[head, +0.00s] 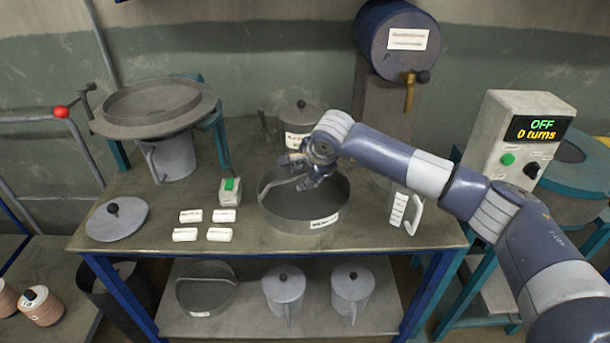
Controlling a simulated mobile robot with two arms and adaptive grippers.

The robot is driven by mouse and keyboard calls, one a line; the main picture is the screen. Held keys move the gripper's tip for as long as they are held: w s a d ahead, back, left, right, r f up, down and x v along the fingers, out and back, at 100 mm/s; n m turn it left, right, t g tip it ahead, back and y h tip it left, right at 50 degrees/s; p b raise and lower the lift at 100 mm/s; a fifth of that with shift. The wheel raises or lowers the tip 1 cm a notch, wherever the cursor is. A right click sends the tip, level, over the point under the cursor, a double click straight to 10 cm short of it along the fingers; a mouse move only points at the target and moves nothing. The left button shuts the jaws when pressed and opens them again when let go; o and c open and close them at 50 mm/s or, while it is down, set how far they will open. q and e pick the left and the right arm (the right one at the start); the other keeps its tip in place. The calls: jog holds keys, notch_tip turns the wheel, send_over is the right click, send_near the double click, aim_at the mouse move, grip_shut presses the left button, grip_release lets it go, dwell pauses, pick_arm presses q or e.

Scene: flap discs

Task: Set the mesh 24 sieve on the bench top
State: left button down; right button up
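A round dark grey sieve (302,217) with a bail handle (281,181) sits on the bench top (400,236). Its white front label is too small to read. A second sieve (205,296) with a raised handle stands on the lower shelf; its label is also unreadable, so I cannot tell which is mesh 24. My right gripper (300,178) is over the far rim of the bench sieve, close to or at its handle. Its fingers are small and dark there, and I cannot tell whether they are closed on the handle. My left gripper is not in view.
Several white blocks (186,234), a lid (117,219) and a small green-topped box (230,191) lie left of the sieve. A labelled lidded pot (300,125) stands behind it. A white-labelled jug (403,210) is to the right. Lidded cans (284,288) share the shelf.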

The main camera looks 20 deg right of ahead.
jog(key=shift+r, duration=0.1)
jog(key=b+v, duration=0.1)
jog(key=v, duration=1.1)
